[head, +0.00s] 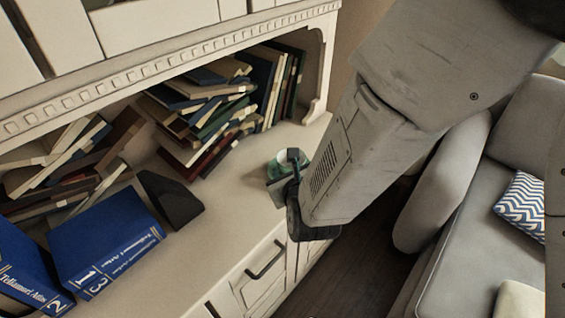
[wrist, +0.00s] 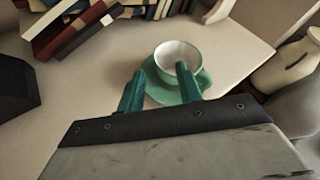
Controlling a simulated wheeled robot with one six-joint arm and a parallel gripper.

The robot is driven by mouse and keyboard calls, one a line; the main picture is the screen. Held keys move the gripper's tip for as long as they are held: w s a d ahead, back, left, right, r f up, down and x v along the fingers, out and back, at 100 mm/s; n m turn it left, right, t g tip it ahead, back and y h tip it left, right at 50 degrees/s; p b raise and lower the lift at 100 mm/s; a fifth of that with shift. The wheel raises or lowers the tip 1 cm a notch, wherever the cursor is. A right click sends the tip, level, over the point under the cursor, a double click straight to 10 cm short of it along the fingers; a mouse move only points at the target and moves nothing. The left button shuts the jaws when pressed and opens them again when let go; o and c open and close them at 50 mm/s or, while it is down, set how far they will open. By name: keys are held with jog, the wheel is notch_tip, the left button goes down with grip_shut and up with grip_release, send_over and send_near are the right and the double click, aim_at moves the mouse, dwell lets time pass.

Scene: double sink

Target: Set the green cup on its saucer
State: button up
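The green cup (wrist: 178,52), white inside, stands upright on the counter side in the wrist view. Its green saucer (wrist: 160,96) shows around and below it, and the cup appears to rest on it; contact is partly hidden. My gripper (wrist: 160,69) is open, its two fingers apart. The right finger overlaps the front of the cup in the picture, and the left finger is left of the saucer. I cannot tell whether a finger touches the cup. In the head view the cup (head: 284,157) is partly hidden behind my gripper (head: 293,168).
Piled books (head: 205,105) fill the shelf behind. Blue binders (head: 105,240) and a dark wedge-shaped object (head: 170,200) stand to the left. The counter's front edge is close to the cup. A pale vase (wrist: 288,72) shows at right, with a sofa (head: 475,190) beyond the cabinet.

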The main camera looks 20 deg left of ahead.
jog(key=v, duration=0.4)
jog(key=shift+s+d+r, duration=0.1)
jog(key=shift+s+d, duration=0.05)
jog(key=shift+s, duration=0.15)
jog(key=w+d+r+n+g+h, duration=0.1)
jog(key=d+r+n+g, duration=0.1)
jog(key=d+r+n, duration=0.45)
jog(key=w+d+r+n+g+h, duration=0.2)
jog(key=d+r+n+g, duration=0.15)
jog(key=d+n, duration=0.6)
jog(key=s+d+r+n+g+h, duration=0.2)
jog(key=s+d+r+n, duration=0.2)
jog(key=s+d, duration=0.5)
jog(key=s+d+r+n+g+h, duration=0.2)
jog(key=s+d+r+n, duration=0.2)
jog(key=s+d, duration=0.6)
jog(key=d+n, duration=0.2)
jog(key=d, duration=0.3)
jog(key=shift+g, duration=0.35)
jog(key=shift+s, duration=0.1)
